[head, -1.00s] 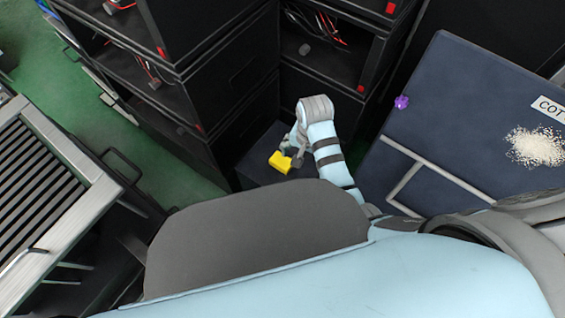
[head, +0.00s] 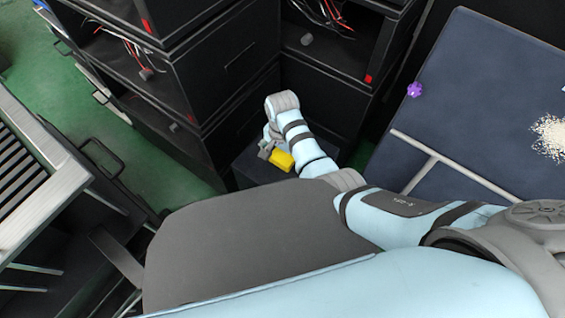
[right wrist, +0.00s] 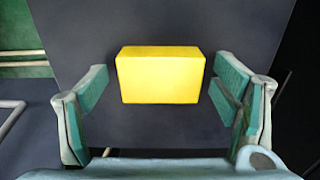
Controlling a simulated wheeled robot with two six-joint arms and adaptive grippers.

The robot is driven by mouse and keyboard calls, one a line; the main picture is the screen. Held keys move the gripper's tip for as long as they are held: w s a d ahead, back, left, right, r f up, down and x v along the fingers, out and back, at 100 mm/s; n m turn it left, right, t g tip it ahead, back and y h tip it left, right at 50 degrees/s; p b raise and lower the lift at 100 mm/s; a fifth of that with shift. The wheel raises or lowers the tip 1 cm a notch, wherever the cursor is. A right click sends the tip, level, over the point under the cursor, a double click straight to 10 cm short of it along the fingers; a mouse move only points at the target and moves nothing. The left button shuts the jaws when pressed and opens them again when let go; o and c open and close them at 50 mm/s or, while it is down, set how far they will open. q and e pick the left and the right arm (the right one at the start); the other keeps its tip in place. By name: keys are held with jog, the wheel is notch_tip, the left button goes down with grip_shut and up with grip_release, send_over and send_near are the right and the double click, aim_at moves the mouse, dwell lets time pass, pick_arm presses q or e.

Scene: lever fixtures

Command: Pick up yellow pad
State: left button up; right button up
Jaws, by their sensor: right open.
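The yellow pad (head: 281,161) is a small block on a dark surface (head: 243,172) below the black shelves in the head view. In the right wrist view the pad (right wrist: 160,75) sits between the two fingers of my right gripper (right wrist: 161,95), with a gap on each side. The right gripper is open and holds nothing. In the head view the right gripper (head: 268,149) is small and partly hidden beside the pad. My left gripper is not in the head view.
Black shelf units (head: 232,65) with wires stand behind the pad. A dark table (head: 480,95) with a purple object (head: 414,89) and a pale granular pile (head: 550,136) is at the right. A slatted metal rack (head: 40,190) stands at the left over green floor.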

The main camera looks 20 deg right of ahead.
aim_at(282, 156)
jog(key=c, duration=1.2)
notch_tip(282, 156, up, 10)
jog(key=p, duration=0.6)
jog(key=shift+c, duration=0.2)
jog(key=shift+r, duration=0.15)
jog(key=o, duration=0.5)
jog(key=c, duration=0.3)
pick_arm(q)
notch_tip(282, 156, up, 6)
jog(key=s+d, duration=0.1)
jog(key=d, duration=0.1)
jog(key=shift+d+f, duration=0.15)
pick_arm(e)
jog(key=shift+c, duration=0.4)
